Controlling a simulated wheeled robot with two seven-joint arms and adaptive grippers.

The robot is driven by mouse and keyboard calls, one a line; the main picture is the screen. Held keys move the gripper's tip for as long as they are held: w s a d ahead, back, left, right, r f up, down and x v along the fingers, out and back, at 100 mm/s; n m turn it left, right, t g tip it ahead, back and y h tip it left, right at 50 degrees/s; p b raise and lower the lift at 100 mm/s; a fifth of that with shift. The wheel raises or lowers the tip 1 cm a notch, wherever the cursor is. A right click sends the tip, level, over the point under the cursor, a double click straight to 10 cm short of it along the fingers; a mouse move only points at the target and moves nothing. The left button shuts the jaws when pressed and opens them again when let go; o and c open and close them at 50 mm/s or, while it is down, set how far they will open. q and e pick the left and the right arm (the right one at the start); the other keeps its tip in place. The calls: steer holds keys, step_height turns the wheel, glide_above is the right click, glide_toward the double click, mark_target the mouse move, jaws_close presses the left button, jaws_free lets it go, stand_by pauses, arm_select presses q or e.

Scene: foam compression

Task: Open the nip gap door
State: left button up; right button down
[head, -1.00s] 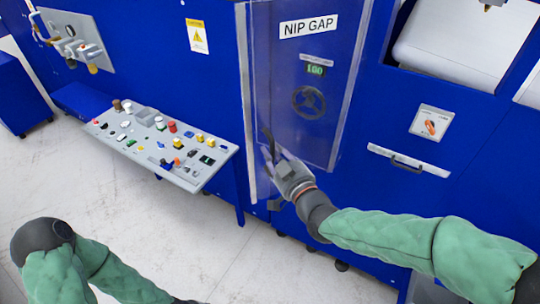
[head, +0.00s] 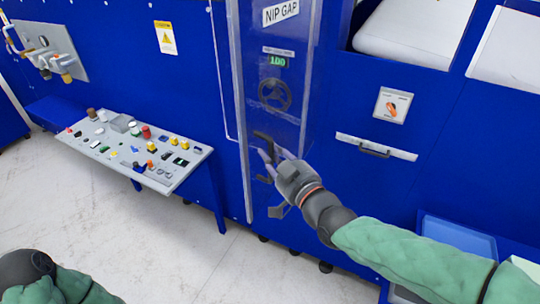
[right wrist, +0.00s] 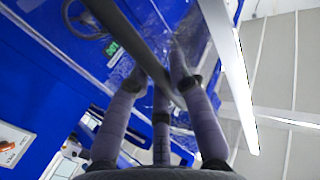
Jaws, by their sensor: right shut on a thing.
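The nip gap door (head: 301,92) is a clear panel in the blue machine front. Through it I see a handwheel (head: 275,95) and a green number display (head: 278,61). A dark bar handle (head: 263,137) is low on the door's left side. The door looks partly swung out from its left frame post; the exact angle is unclear. My right gripper (head: 268,157) is shut on the handle. In the right wrist view, its fingers (right wrist: 150,75) close around the grey handle bar (right wrist: 133,38). My left gripper is out of view.
A sloped control desk (head: 150,165) with several buttons stands left of the door. A blue bin (head: 455,240) is at lower right. The floor (head: 150,250) in front is clear.

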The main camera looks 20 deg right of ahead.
steer(key=c, duration=1.1)
jaws_free()
steer(key=shift+s, duration=0.15)
steer(key=shift+s+d, duration=0.3)
steer(key=shift+s, duration=1.65)
steer(key=shift+s+d, duration=0.25)
steer(key=shift+s, duration=1.7)
steer(key=shift+s+d, duration=0.3)
steer(key=shift+s, duration=1.65)
